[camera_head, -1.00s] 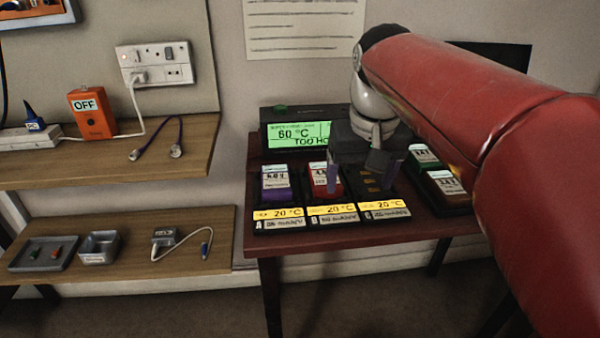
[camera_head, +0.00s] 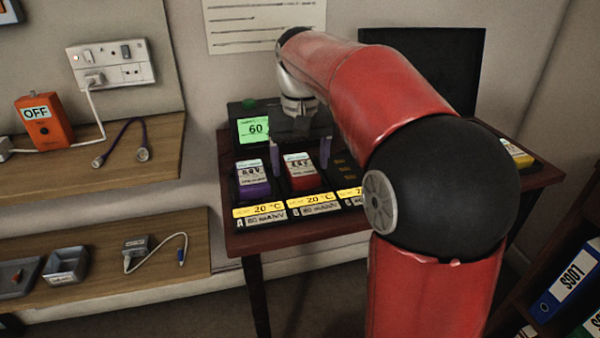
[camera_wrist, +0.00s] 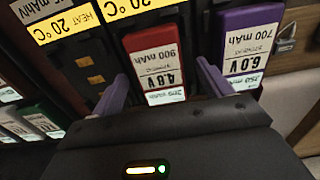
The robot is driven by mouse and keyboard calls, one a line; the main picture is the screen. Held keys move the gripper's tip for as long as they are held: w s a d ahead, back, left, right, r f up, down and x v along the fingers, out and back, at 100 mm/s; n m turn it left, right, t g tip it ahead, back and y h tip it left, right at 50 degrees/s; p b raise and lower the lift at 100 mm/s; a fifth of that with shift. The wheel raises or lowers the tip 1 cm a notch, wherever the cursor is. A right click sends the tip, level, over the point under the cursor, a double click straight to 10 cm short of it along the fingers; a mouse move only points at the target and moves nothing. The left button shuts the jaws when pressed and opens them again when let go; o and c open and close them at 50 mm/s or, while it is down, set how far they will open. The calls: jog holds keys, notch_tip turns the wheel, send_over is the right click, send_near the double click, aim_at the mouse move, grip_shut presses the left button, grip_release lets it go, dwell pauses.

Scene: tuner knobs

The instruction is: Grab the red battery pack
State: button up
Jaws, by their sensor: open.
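The red battery pack (camera_head: 301,173) sits in the middle bay of the charger row on the dark red table. It has a white label, which reads 4.8 V and 900 mAh in the wrist view (camera_wrist: 150,50). My gripper (camera_head: 301,156) is open, with its two purple fingers pointing down on either side of the red pack. In the wrist view, the fingers (camera_wrist: 160,90) stand left and right of the pack's near end. I cannot tell whether they touch it. The gripper body hides part of the scene below the pack.
A purple battery pack (camera_head: 252,182) sits in the bay to the left, close to one finger. The bay to the right shows bare contacts (camera_wrist: 96,79). A green-lit display (camera_head: 254,129) stands behind the bays. Wooden shelves (camera_head: 110,250) are at left.

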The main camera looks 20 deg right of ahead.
jog(key=shift+f, duration=0.35)
jog(key=shift+c, duration=0.5)
jog(key=c, duration=1)
jog(key=shift+r, duration=0.1)
jog(key=shift+c, duration=0.2)
